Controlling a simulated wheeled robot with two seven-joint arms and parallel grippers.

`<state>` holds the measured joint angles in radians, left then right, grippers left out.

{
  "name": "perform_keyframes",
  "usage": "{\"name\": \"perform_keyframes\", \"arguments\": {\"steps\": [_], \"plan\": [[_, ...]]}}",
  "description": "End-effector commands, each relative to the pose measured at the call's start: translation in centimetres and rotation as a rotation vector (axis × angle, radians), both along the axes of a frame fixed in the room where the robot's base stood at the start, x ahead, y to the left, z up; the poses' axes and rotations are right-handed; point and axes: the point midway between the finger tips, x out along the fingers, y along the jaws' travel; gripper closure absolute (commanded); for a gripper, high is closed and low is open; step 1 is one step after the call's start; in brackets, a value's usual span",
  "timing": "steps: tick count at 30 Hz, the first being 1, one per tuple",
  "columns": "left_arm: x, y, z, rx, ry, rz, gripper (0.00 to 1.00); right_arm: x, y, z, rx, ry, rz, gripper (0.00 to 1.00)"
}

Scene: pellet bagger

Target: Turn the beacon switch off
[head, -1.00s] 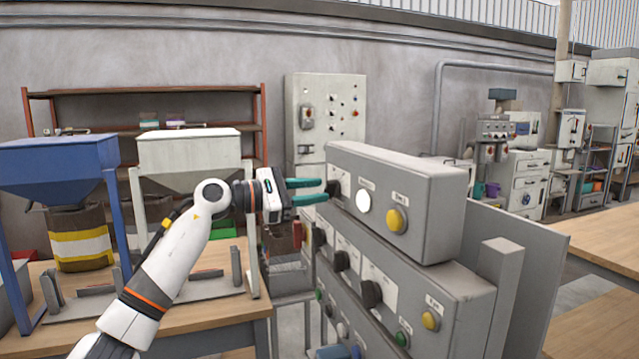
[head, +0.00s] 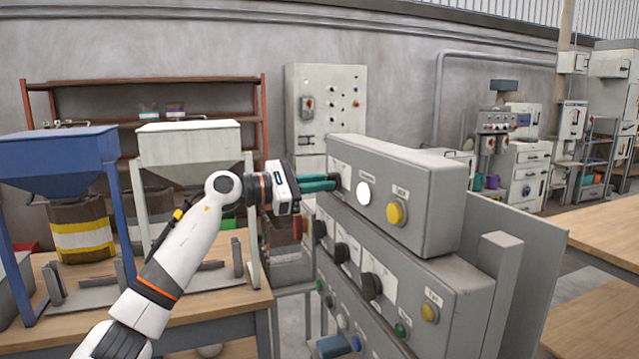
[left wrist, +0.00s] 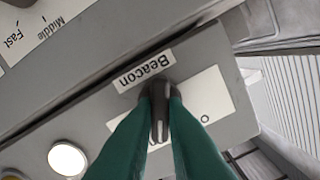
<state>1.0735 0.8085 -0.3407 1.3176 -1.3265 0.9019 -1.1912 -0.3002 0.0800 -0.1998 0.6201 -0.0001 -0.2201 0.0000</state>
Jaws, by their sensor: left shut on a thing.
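The beacon switch (left wrist: 160,112) is a dark knob under a white "Beacon" label (left wrist: 144,70) in the left wrist view. It sits at the left end of the upper grey control box (head: 430,205) in the head view, mostly hidden there by my gripper. My left gripper (head: 334,181) has green fingers, which also show in the left wrist view (left wrist: 160,100). They are shut on the knob, one on each side. Faint marks show on the white plate (left wrist: 205,103) around the knob, partly covered by the fingers. My right gripper is not in view.
A white round lamp or button (head: 363,193) and a yellow button (head: 396,212) sit right of the switch on the same box. A lower box (head: 455,290) carries several black knobs and buttons. A white hopper (head: 190,150) and a blue hopper (head: 58,155) stand at left.

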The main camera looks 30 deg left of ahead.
Motion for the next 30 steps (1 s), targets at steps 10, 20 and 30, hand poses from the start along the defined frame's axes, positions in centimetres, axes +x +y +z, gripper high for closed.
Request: {"name": "perform_keyframes", "arguments": {"steps": [10, 20, 30], "plan": [[0.0, 0.1, 0.2, -0.135, 0.124, 0.001, 1.00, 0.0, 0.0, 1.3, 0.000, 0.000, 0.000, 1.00], [0.1, 0.1, 0.3, -0.364, 0.329, 0.002, 1.00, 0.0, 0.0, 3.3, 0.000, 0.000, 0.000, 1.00], [0.1, 0.2, 0.3, -0.590, 0.528, 0.002, 1.00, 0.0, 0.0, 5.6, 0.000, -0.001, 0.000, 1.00]]}}
